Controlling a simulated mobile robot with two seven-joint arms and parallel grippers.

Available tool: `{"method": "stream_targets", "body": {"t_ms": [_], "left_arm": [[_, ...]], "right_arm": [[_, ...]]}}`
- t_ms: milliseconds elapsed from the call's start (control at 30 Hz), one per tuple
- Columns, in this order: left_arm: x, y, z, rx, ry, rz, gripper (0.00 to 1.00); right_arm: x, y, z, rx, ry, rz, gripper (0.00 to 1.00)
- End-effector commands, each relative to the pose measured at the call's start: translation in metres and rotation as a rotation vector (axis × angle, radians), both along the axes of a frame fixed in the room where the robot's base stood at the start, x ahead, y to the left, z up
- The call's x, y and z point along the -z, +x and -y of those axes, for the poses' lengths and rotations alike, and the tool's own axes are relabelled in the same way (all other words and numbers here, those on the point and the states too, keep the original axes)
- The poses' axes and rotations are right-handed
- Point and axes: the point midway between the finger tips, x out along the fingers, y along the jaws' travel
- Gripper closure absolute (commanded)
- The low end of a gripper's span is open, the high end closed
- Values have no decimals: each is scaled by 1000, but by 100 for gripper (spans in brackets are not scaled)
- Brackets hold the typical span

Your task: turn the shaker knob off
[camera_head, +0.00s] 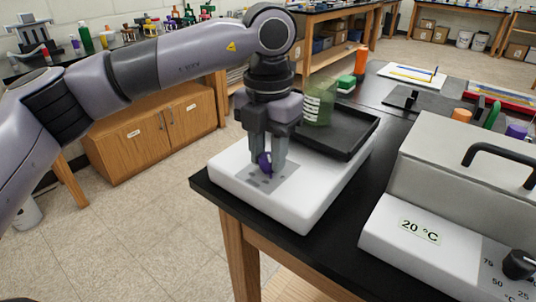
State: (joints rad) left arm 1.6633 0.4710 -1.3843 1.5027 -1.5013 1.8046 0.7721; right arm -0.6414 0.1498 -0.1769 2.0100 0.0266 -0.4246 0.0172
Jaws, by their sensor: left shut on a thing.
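The shaker (301,205) is a white box with a black tray (362,137) on top, standing at the near left corner of the black table. A small purple knob (265,162) sits on the grey panel (279,187) on its front part. My left gripper (266,164) comes down from above with its fingers around the knob and is shut on it. The fingers hide part of the knob, and I cannot make out its pointer direction. My right gripper is not in view.
A clear greenish container (319,101) stands on the tray behind my gripper. A grey-white device with a "20 °C" label (420,231), black handle and black dial (519,264) stands to the right. Bottles and an orange cylinder (361,61) are farther back.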

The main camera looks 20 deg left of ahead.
Motion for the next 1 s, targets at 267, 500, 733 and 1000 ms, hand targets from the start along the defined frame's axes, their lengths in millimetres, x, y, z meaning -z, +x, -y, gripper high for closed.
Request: {"method": "stream_targets", "body": {"t_ms": [267, 500, 733, 1000], "left_arm": [[-1, 1, 0, -265, -2, 6, 98], [-2, 1, 0, -472, -3, 6, 98], [-2, 2, 0, -618, -4, 7, 98], [-3, 2, 0, -710, -4, 7, 98]], "right_arm": [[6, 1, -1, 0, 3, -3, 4], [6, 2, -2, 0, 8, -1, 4], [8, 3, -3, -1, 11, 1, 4], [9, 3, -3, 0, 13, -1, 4]]}}
